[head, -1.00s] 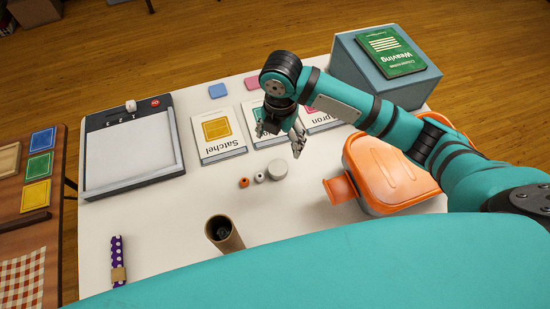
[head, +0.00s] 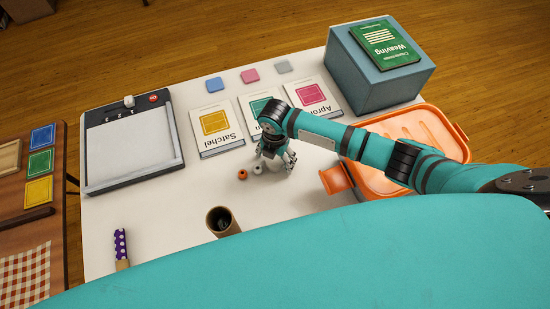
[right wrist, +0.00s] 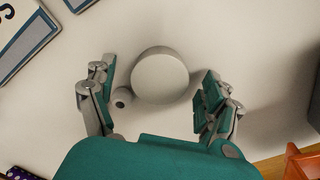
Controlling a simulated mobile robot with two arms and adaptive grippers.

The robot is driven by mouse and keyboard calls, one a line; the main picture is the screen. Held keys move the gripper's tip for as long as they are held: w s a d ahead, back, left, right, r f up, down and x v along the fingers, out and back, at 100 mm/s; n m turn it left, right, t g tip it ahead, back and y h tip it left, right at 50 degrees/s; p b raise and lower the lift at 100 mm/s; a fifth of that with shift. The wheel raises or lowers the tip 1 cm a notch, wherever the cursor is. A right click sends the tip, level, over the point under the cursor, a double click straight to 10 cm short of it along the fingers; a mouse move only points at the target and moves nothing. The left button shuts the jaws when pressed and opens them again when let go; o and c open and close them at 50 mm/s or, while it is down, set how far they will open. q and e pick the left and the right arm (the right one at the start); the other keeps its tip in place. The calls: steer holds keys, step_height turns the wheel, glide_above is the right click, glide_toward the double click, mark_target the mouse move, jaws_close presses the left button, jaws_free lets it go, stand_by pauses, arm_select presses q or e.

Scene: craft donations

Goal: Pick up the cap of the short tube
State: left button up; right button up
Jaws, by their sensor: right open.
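A round pale grey cap (right wrist: 160,76) lies flat on the white table in the right wrist view. In the head view it is mostly hidden by my right gripper (head: 275,162). The right gripper is open above the cap, with one finger on each side and nothing held. An open brown cardboard tube (head: 223,221) stands nearer the table's front. My left gripper is not in view.
An orange bead-like piece (head: 242,174) lies left of the white one. An orange lidded box (head: 410,130) is at the right, beside a blue-grey box (head: 375,85). Pattern booklets (head: 215,127) lie behind.

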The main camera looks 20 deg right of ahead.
steer(key=shift+f, duration=0.3)
steer(key=c, duration=0.9)
steer(key=shift+r, duration=0.1)
steer(key=shift+c, duration=0.2)
